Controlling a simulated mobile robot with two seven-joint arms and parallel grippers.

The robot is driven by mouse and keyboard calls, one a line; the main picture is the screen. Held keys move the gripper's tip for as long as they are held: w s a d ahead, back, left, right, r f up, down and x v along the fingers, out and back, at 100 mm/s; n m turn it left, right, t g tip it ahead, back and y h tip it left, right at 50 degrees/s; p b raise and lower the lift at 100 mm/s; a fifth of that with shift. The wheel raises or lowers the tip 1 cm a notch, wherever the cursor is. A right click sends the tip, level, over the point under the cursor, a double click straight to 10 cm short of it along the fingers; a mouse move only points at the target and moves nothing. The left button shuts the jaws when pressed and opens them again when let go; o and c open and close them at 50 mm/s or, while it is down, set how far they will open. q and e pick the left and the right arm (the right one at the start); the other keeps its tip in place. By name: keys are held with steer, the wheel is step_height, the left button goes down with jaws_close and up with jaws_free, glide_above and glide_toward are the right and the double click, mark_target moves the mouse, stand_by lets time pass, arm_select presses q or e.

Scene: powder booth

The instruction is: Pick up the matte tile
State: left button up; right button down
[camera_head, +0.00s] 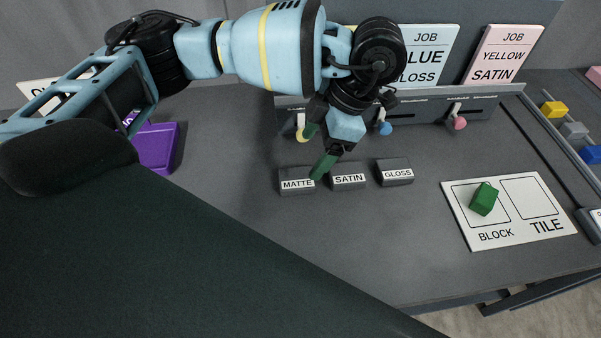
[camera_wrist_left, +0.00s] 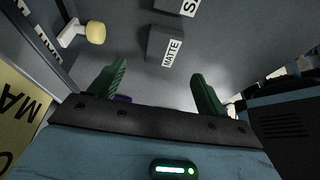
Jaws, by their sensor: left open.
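The matte tile (camera_head: 297,183) is a small dark grey block with a white MATTE label. It stands on the grey table at the left end of a row with the satin tile (camera_head: 348,177) and the gloss tile (camera_head: 396,172). My left gripper (camera_head: 312,157) is open and empty, with its green fingers just above and behind the matte tile. In the left wrist view the matte tile (camera_wrist_left: 166,46) lies beyond the gap between the spread fingers (camera_wrist_left: 160,75), apart from them. My right gripper is not in view.
A white board (camera_head: 530,230) marked BLOCK and TILE lies at right, with a green block (camera_head: 483,199) on its BLOCK space. Behind the tiles runs a grey rack (camera_head: 480,108) with coloured knobs and job cards. A purple bin (camera_head: 157,148) stands at left. The table in front is clear.

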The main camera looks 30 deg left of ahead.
mark_target(295, 177)
arm_select(q)
steer(key=shift+x, duration=3.85)
steer(key=shift+s+d, duration=0.15)
steer(key=c, duration=1.1)
steer(key=shift+r, duration=0.1)
steer(key=shift+r, duration=0.45)
steer(key=r, duration=0.1)
steer(key=d+r, duration=0.1)
steer(key=shift+s+r, duration=0.15)
steer(key=shift+r, duration=0.2)
steer(key=s+d, duration=0.2)
steer(key=d, duration=0.2)
steer(key=s+d+r, duration=0.1)
steer(key=s+d, duration=0.1)
steer(key=d, duration=0.3)
steer(key=s+d+b, duration=0.1)
steer(key=s+d, duration=0.1)
steer(key=d, duration=0.2)
steer(key=shift+s+d+r, duration=0.15)
steer(key=shift+s+d, duration=0.1)
steer(key=shift+s, duration=0.05)
